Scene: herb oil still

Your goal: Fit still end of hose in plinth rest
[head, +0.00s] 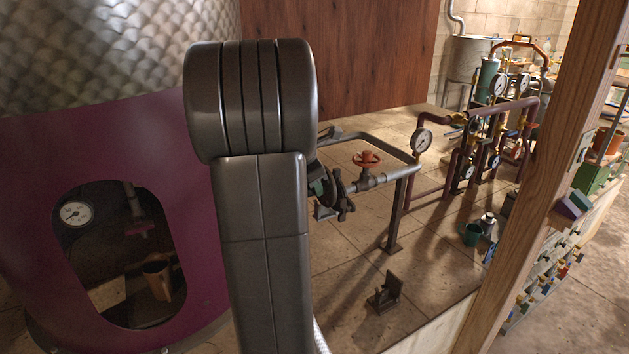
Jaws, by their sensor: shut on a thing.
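My arm stands upright across the middle of the head view and hides what is behind it. A short piece of pale braided hose (320,337) shows at the bottom edge, just right of my arm. Its ends are hidden. A small dark bracket (385,293), which looks like the plinth rest, stands on the tiled plinth to the right of my arm. Nothing is seen lying in it.
A pipe with a red handwheel valve (367,159) and dark coupling (340,195) runs beside a dark metal frame (395,205). The purple still base (205,235) fills the left. A wooden post (540,165) stands at right. Tiles around the bracket are clear.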

